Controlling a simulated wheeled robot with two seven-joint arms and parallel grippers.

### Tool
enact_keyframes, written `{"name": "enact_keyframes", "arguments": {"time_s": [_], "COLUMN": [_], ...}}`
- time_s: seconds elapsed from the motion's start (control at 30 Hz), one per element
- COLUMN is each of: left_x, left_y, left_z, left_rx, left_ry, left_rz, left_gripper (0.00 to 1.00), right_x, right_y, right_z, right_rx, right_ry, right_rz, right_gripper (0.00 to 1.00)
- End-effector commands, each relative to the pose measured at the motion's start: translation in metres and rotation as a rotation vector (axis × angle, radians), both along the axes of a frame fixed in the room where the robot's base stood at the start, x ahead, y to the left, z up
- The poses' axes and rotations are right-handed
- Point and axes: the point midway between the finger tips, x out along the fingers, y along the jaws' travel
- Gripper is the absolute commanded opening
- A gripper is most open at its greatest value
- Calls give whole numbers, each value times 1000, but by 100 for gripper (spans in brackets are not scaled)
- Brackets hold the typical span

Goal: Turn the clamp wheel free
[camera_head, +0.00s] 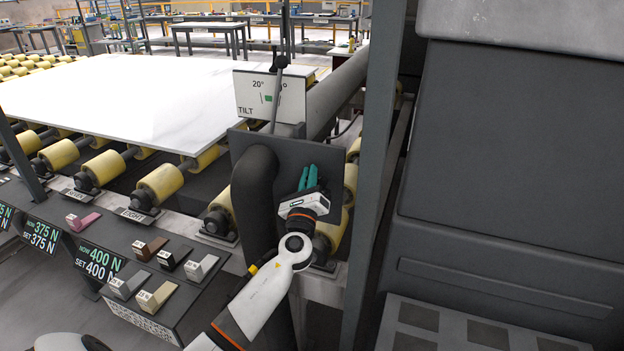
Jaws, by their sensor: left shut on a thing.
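My left gripper (307,178), with teal fingers, is shut in front of a dark grey panel (322,153) right of a thick black pipe. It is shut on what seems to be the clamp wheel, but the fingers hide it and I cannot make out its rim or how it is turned. A tilt lever with a round black knob (281,62) stands by a white tilt sign (270,97) above the panel. My right gripper is not in view.
A white stone slab (150,95) lies on yellow rollers at the left. A console (110,255) with small coloured levers and force displays is at the lower left. A grey post (375,150) and large dark housing (500,170) close off the right.

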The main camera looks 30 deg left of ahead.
Motion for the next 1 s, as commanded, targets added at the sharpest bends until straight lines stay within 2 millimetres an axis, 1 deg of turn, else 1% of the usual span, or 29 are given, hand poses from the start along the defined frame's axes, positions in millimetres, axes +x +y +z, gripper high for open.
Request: {"name": "enact_keyframes", "arguments": {"time_s": [0.03,0.47,0.77,1.0], "left_x": [0,-2,-2,-2], "left_y": [-3,4,7,7], "left_z": [-8,-18,-25,-31], "left_rx": [-49,-449,-727,-943], "left_ry": [1,-91,-155,-207], "left_rz": [-7,-8,-7,-7], "left_gripper": [0,0,0,0], "right_x": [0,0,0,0], "right_y": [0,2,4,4], "right_z": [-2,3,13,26], "right_rx": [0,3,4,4], "right_ry": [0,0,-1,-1], "right_rz": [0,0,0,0], "right_gripper": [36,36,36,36]}}
